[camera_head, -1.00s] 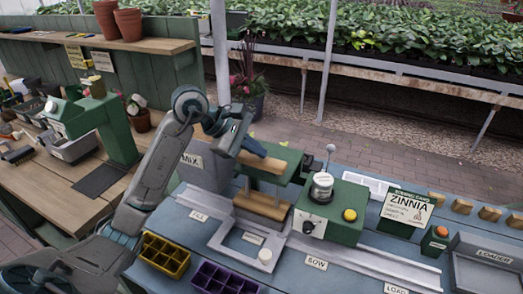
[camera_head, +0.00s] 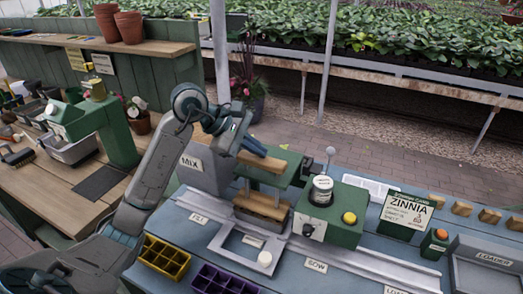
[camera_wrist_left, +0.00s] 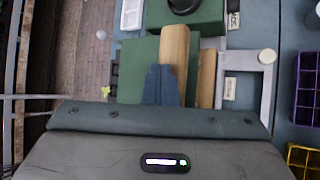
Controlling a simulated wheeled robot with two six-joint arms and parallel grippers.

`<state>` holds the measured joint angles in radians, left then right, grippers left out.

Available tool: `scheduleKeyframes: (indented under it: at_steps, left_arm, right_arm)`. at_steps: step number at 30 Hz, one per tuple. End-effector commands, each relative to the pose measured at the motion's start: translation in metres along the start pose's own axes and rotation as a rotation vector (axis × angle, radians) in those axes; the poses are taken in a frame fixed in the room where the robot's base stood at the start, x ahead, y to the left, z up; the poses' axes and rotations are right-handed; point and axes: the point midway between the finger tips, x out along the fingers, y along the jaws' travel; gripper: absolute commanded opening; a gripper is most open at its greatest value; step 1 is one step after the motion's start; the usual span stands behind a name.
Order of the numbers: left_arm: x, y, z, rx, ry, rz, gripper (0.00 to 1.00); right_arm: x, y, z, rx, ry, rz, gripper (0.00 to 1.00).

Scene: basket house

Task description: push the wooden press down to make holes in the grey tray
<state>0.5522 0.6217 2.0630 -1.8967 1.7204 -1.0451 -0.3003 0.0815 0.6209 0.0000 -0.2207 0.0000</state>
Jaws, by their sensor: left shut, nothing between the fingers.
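The press has a wooden top bar (camera_head: 246,160) above a green body, and a lower wooden plate (camera_head: 262,205) hanging on metal posts. The dark edge of a grey tray (camera_head: 264,221) shows directly under the plate; its top is mostly hidden. My left gripper (camera_head: 278,166) is shut and empty. Its blue fingers lie over the top bar; I cannot tell whether they touch it. The left wrist view also shows the shut fingers (camera_wrist_left: 161,84) overlapping the top bar (camera_wrist_left: 173,45), with the lower plate (camera_wrist_left: 207,78) beside it. My right gripper is out of view.
A grey rail (camera_head: 365,262) runs along the front with a white-knobbed frame. Yellow (camera_head: 164,257) and purple (camera_head: 222,281) cell trays lie nearer. A grey MIX bin (camera_head: 203,168) stands left.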

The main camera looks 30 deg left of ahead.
Motion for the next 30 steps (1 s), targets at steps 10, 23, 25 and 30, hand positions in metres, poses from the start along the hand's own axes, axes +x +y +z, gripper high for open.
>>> scheduleKeyframes:
  at_steps: [10, 23, 25, 30]
  left_arm:
    - [-0.016, 0.012, 0.011, -0.001, 0.001, 0.000, 0.00]
    - [-0.020, 0.015, 0.014, -0.001, 0.000, 0.000, 0.00]
    - [-0.021, 0.016, 0.015, -0.001, 0.000, 0.000, 0.00]
    - [-0.029, 0.022, 0.021, 0.001, 0.000, 0.002, 0.00]
  right_arm:
    - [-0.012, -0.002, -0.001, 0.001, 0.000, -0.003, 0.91]
    - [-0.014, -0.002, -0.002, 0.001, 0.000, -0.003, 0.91]
    - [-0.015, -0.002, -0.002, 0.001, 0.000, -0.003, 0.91]
    - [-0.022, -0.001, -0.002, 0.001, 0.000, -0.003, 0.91]
